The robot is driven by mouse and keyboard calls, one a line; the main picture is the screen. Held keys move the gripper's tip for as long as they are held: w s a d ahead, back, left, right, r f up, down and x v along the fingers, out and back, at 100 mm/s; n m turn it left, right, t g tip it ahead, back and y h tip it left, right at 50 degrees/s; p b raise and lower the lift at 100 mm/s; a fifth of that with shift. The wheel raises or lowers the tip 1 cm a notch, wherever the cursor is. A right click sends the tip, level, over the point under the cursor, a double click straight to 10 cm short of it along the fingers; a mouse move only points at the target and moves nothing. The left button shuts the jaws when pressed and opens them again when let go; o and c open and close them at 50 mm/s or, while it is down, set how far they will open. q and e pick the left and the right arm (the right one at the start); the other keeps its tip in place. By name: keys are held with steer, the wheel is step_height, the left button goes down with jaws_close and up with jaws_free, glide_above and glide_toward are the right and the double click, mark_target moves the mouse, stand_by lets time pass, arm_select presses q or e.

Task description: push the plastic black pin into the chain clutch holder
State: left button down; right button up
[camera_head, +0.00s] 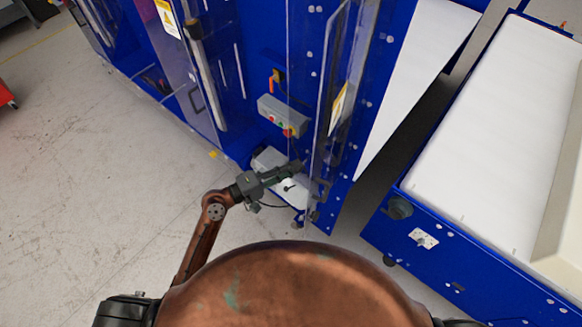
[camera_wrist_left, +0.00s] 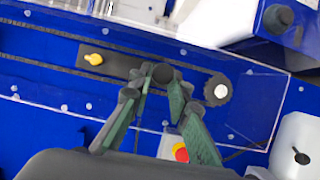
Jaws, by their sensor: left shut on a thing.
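My left gripper (camera_head: 293,168) reaches in from the left to the blue machine's lower front, beside a clear panel. In the left wrist view the two green-padded fingers of the left gripper (camera_wrist_left: 162,78) converge on a round black pin (camera_wrist_left: 163,73) and are shut on it. The pin's end faces the camera; its depth in the holder cannot be told. My right gripper is not in view.
The blue machine (camera_head: 262,60) has clear panels (camera_head: 335,90) close beside the left gripper. A grey control box (camera_head: 283,115) is mounted above it. A red button (camera_wrist_left: 181,152) is below the fingers. A white-topped blue conveyor (camera_head: 490,120) stands right. The floor at left is clear.

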arm_select(q)
steer(key=shift+w+d, duration=0.45)
steer(key=shift+w, duration=0.1)
steer(key=w+d, duration=0.1)
steer(key=w, duration=0.1)
steer(key=w+d, duration=0.1)
steer(key=shift+w+d, duration=0.35)
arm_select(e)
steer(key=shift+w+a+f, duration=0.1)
arm_select(q)
steer(key=shift+w, duration=0.15)
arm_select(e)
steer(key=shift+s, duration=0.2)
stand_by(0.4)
arm_select(q)
steer(key=shift+w+d, duration=0.9)
steer(key=shift+w, duration=0.3)
stand_by(0.3)
